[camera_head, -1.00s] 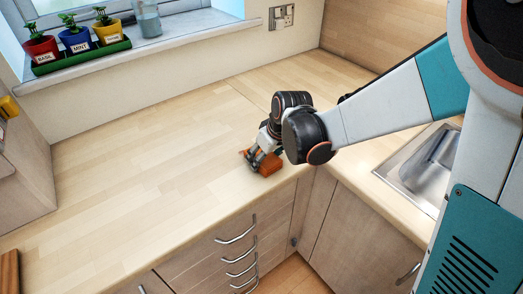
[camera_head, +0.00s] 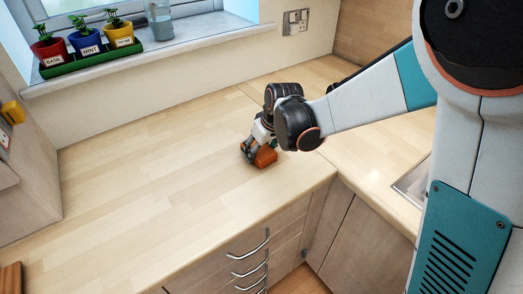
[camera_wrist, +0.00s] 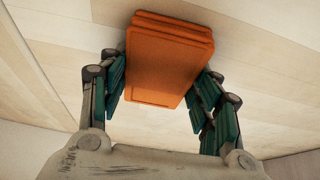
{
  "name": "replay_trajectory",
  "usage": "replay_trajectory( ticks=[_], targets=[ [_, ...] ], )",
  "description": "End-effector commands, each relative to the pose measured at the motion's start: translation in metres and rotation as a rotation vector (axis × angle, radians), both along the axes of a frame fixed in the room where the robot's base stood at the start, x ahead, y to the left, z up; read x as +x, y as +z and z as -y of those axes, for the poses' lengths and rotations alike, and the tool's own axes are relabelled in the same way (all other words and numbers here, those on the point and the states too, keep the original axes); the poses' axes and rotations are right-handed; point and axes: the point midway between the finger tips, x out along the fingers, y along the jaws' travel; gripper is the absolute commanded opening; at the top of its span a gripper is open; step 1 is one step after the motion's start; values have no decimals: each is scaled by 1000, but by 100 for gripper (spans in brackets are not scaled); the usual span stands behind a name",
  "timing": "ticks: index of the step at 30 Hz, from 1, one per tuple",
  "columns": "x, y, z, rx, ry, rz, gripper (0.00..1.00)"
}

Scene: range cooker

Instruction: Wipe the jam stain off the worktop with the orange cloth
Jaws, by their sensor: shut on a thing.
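The orange cloth (camera_head: 265,157) is a folded, block-like bundle at the worktop, in from its front edge near the corner. My gripper (camera_head: 256,148) is shut on it, pointing down. In the wrist view the cloth (camera_wrist: 165,65) sits between the two green-padded fingers, with its layers showing at the far end. I cannot tell whether its underside touches the worktop (camera_head: 130,185). No jam stain shows on the visible wood; the patch under the cloth and behind my arm is hidden.
Potted herbs (camera_head: 85,42) in a green tray and a glass jar (camera_head: 160,20) stand on the windowsill. A sink (camera_head: 412,183) is at the right, partly hidden by my arm. Drawers with metal handles (camera_head: 248,246) are below the front edge. The worktop's left side is clear.

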Motion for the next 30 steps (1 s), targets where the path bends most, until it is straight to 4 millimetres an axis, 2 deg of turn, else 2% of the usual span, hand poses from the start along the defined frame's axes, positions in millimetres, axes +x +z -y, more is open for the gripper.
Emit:
replay_trajectory(
  ticks=[5, 7, 24, 30],
  targets=[
    [5, 6, -2, 0, -2, 0, 19],
    [5, 27, -3, 0, -3, 0, 19],
    [13, 75, -6, -1, -9, 0, 19],
    [14, 82, -7, 0, -10, 0, 19]
  ],
)
